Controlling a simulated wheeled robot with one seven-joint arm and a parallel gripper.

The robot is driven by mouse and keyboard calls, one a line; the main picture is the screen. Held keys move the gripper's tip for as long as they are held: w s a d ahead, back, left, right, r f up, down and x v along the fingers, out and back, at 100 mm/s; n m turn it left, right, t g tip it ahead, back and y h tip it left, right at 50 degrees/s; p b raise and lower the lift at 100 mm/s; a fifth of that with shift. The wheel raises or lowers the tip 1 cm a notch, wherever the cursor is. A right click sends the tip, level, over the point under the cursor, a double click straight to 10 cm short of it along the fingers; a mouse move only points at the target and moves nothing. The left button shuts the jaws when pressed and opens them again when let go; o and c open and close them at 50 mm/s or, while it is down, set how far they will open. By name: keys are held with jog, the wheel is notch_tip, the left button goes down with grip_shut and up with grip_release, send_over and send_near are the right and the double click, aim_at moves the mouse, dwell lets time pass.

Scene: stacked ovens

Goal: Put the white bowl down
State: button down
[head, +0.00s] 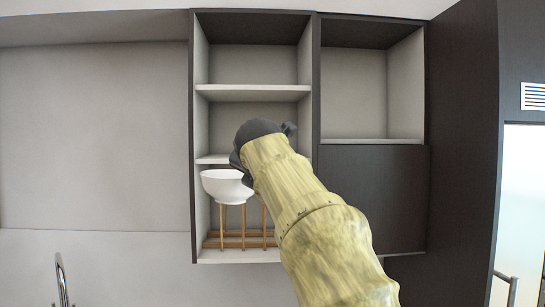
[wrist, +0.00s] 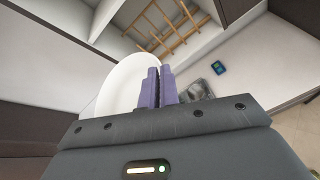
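The white bowl (head: 224,188) is upright or slightly tilted in front of the lower left shelf opening in the head view. In the wrist view the white bowl (wrist: 120,85) lies left of and behind the fingers. My gripper (wrist: 159,88) has its two purple fingers close together at the bowl's right edge, and appears shut on its rim. In the head view my arm hides the fingertips. The bowl appears held in the air, with no support visible directly under it.
An open shelf unit (head: 253,93) has several levels. A wooden rack (head: 240,243) stands in its lowest opening, behind and below the bowl; the wooden rack also shows in the wrist view (wrist: 168,28). A dark closed door (head: 375,195) is to the right. A faucet (head: 61,278) is at lower left.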

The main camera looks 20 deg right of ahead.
jog(key=w+a+f+n+y+b, duration=0.1)
jog(key=w+f, duration=0.4)
jog(key=f, duration=0.7)
jog(key=w+a+f+y, duration=0.1)
jog(key=w+f, duration=0.4)
jog(key=f, duration=0.7)
jog(key=w+a+f+n+y+b, duration=0.1)
jog(key=w+f, duration=0.4)
jog(key=f, duration=0.6)
jog(key=s+d+f+n+b, duration=0.1)
jog(key=s+f, duration=0.1)
jog(key=f, duration=0.9)
jog(key=s+d+f+b, duration=0.1)
jog(key=f, duration=1.1)
jog(key=s+d+f+b, duration=0.1)
jog(key=s+d+f, duration=0.3)
jog(key=s+f, duration=0.5)
jog(key=s+d+f+b, duration=0.1)
jog(key=s+d+f, duration=0.3)
jog(key=s+f, duration=0.6)
jog(key=shift+s+f+m, duration=0.15)
jog(key=shift+s+m, duration=0.15)
jog(key=shift+s, duration=0.25)
jog(key=shift+w, duration=0.1)
